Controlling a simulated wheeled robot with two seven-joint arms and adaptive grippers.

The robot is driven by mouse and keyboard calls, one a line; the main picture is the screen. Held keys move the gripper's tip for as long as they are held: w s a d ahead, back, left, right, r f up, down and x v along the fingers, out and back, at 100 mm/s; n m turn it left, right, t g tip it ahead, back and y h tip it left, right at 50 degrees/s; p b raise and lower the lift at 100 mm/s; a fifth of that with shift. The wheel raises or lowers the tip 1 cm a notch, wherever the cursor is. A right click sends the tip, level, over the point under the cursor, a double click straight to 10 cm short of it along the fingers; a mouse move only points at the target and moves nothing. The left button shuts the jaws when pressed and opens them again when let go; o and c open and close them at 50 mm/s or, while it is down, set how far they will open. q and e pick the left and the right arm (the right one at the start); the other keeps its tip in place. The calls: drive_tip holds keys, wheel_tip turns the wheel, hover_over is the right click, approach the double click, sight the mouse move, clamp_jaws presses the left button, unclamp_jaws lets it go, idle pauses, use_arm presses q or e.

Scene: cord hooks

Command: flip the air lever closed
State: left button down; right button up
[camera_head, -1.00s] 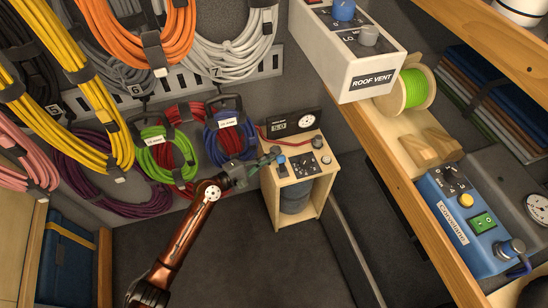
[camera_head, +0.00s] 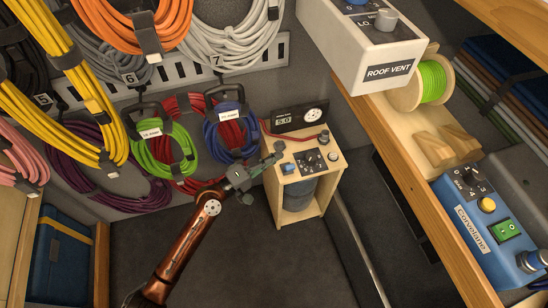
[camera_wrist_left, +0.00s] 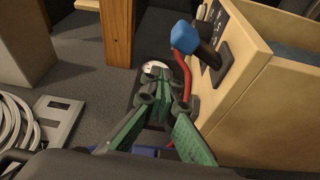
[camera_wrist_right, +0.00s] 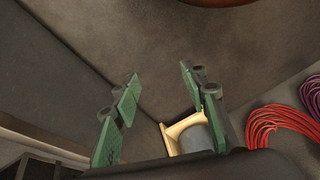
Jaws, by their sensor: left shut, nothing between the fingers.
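The air lever appears to be the blue-capped handle (camera_head: 288,168) on top of a small wooden cabinet (camera_head: 327,172). In the left wrist view the blue cap (camera_wrist_left: 183,37) sits on a dark stem that leans out from the panel over the cabinet's edge. My left gripper (camera_head: 272,156) is beside the cabinet's left top edge, next to the lever. Its fingertips (camera_wrist_left: 164,76) are together and empty, apart from the blue cap. My right gripper (camera_wrist_right: 160,77) is open and empty in its wrist view; it does not show in the head view.
A gauge box (camera_head: 300,117) stands behind the cabinet, with a red hose (camera_wrist_left: 183,75) near the lever. Coiled green (camera_head: 165,152) and blue (camera_head: 230,132) cords hang left of it. A wooden shelf edge (camera_head: 395,165) runs along the right. The floor in front is clear.

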use_arm(q)
drive_tip(key=shift+w+a+r, duration=0.25)
drive_tip(key=shift+w+r, duration=0.05)
drive_tip(key=shift+w, duration=0.35)
drive_tip(key=shift+w+a+r, duration=0.2)
drive_tip(key=shift+w+r, duration=0.1)
drive_tip(key=shift+w, duration=0.3)
drive_tip(key=f+v, duration=0.1)
drive_tip(key=v, duration=0.8)
drive_tip(key=shift+a+p, duration=0.4)
drive_tip(key=shift+a, duration=0.05)
use_arm(e)
drive_tip(key=shift+s+d+r+g, duration=0.15)
drive_tip(key=shift+d+r+g, duration=0.15)
drive_tip(key=shift+d+r, duration=0.25)
drive_tip(key=shift+a, duration=0.1)
